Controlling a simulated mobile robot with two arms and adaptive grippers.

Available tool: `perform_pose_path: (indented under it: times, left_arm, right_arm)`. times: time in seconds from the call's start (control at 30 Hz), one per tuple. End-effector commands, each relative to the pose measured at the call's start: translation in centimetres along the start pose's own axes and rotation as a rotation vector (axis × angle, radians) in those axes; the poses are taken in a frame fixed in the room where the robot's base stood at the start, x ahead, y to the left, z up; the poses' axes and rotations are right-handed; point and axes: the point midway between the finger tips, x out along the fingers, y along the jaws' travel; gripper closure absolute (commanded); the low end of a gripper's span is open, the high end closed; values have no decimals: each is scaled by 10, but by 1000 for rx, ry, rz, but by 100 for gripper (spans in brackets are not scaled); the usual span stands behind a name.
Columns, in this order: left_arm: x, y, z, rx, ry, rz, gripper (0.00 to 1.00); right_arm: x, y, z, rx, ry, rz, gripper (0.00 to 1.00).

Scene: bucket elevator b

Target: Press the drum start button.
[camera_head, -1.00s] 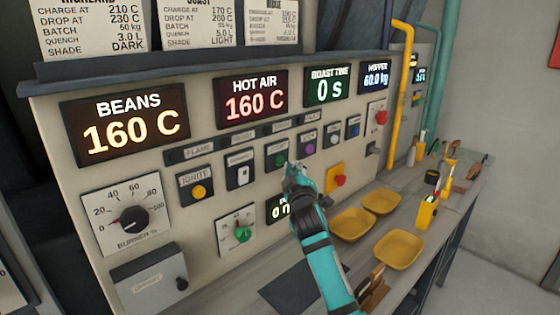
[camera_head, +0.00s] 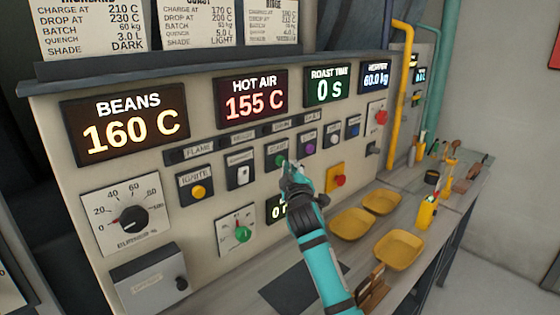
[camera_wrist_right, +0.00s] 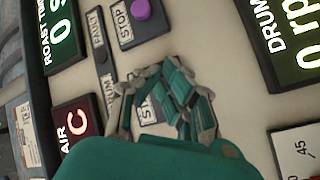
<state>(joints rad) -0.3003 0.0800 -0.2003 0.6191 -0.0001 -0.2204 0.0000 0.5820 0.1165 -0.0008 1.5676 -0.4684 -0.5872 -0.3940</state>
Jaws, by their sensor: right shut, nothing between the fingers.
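The drum start button, a green button (camera_head: 281,160) on a dark plate, is on the beige control panel (camera_head: 75,185) in the head view. My right gripper (camera_head: 289,168) is shut and empty, with its tips at this plate and partly covering it. I cannot tell whether the tips touch the button. In the right wrist view the closed fingers (camera_wrist_right: 168,78) hide the button. My left gripper is not in view.
The drum readout (camera_head: 277,210) is partly hidden by my right arm and shows 0. A red button on yellow (camera_head: 340,181) is to the right. Yellow bowls (camera_head: 398,249) and a yellow cup (camera_head: 426,212) stand on the bench below.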

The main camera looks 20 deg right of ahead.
Motion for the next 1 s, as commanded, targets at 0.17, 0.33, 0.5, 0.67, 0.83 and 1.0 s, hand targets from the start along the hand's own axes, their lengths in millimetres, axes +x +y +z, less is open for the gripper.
perform_pose_path:
  times: [0.17,0.33,0.5,0.67,0.83,1.0]
  left_arm:
    - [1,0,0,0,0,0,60]
    - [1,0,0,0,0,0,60]
    - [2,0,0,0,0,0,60]
    - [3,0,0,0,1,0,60]
    - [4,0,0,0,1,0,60]
    - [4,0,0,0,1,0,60]
  right_arm:
    - [1,0,0,0,0,0,100]
    - [3,-2,-1,1,0,0,100]
    - [4,-2,-2,1,0,0,100]
    - [6,-3,-3,1,0,0,100]
    - [8,-4,-4,1,0,0,100]
    - [8,-4,-4,1,0,0,100]
